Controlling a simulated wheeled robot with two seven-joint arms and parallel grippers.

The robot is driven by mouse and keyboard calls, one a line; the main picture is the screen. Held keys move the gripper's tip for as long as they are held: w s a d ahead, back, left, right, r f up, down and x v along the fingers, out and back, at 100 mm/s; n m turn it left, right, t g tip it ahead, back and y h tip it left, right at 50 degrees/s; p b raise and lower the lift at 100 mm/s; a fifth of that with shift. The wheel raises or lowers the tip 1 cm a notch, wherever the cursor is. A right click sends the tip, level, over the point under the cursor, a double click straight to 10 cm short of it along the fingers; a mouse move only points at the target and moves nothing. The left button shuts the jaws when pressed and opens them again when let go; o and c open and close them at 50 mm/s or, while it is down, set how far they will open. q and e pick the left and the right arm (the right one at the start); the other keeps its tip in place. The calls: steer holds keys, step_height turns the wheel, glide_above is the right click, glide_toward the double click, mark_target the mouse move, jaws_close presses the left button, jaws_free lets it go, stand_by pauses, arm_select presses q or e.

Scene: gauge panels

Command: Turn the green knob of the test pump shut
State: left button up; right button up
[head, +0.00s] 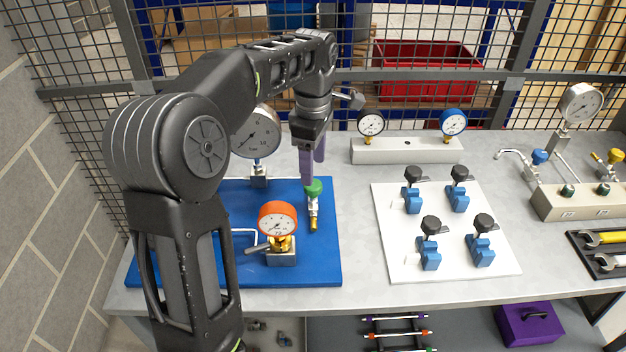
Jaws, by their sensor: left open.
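The green knob (313,188) tops a small silver valve with a brass end on the blue board (325,265). My left arm comes in from the left and bends down over the board. My left gripper (313,178) points down with its purple fingers open, right above or around the green knob. I cannot tell whether the fingers touch the knob. An orange-rimmed gauge (278,222) stands on the same board in front, and a larger grey gauge (258,132) behind is partly hidden by my arm. My right gripper is not in view.
A white plate (390,255) with several blue valves lies to the right. Behind it, a pale block (405,152) carries two gauges. A beige manifold (575,203) and a wrench tray (602,255) are at far right. A mesh fence (420,30) closes the back.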

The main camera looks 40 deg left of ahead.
mark_target(313, 190)
arm_select(q)
step_height(313, 190, down, 5)
steer(key=shift+f+p, duration=0.2)
steer(key=shift+p, duration=0.1)
jaws_close()
stand_by(0.6)
